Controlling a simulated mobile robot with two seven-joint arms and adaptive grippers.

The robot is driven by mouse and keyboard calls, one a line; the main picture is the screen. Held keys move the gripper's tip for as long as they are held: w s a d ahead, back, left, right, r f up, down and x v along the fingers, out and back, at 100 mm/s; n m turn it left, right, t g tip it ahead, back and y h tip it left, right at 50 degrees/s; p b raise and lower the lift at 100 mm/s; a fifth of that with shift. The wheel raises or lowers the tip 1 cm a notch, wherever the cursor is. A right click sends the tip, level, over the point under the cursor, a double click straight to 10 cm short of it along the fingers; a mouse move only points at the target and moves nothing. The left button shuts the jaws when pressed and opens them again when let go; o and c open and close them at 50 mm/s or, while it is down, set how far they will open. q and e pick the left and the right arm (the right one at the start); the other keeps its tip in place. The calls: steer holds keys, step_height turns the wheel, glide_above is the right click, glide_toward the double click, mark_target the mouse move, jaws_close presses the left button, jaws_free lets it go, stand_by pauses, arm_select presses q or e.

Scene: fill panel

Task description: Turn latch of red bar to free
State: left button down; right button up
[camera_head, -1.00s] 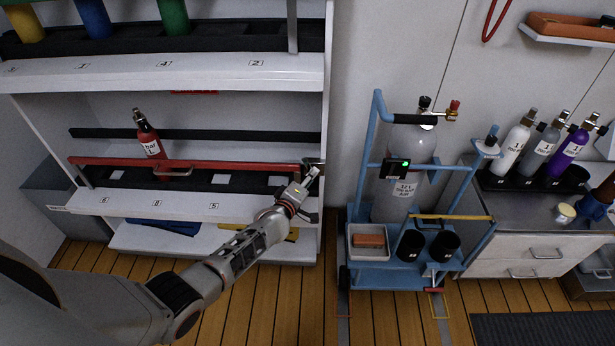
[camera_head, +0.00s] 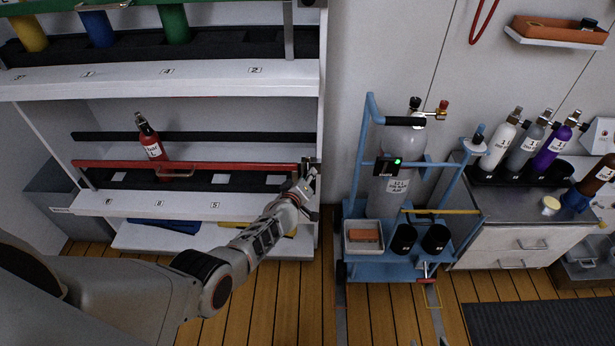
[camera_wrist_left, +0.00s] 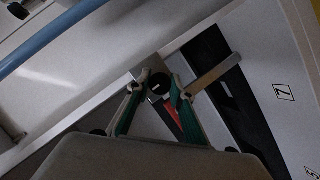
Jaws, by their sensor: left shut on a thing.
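My left gripper (camera_head: 308,182) is at this latch. In the left wrist view, its green-padded fingers (camera_wrist_left: 160,90) are closed around a dark round knob (camera_wrist_left: 160,82) of the latch. A red piece of the bar (camera_wrist_left: 173,117) shows just below. The latch's exact angle is hard to tell. My right gripper is not clearly visible.
A blue trolley (camera_head: 369,125) with a grey cylinder (camera_head: 399,165) stands right of the shelf, close to my gripper. A counter (camera_head: 520,203) with several bottles is farther right. The wooden floor before the shelf (camera_head: 290,290) is clear apart from my arm.

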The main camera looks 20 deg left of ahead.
arm_select(q)
steer(key=shift+s+a+f, duration=0.1)
steer(key=shift+a+f, duration=0.05)
steer(key=shift+a, duration=0.1)
steer(key=c, duration=1.8)
jaws_free()
steer(key=f+v, duration=0.1)
steer(key=v, duration=0.4)
steer(key=f+v, duration=0.1)
steer(key=v, duration=0.5)
steer(key=s+f+v, duration=0.1)
steer(key=v, duration=0.4)
steer(key=shift+s+f, duration=0.15)
steer(key=shift+s, duration=0.15)
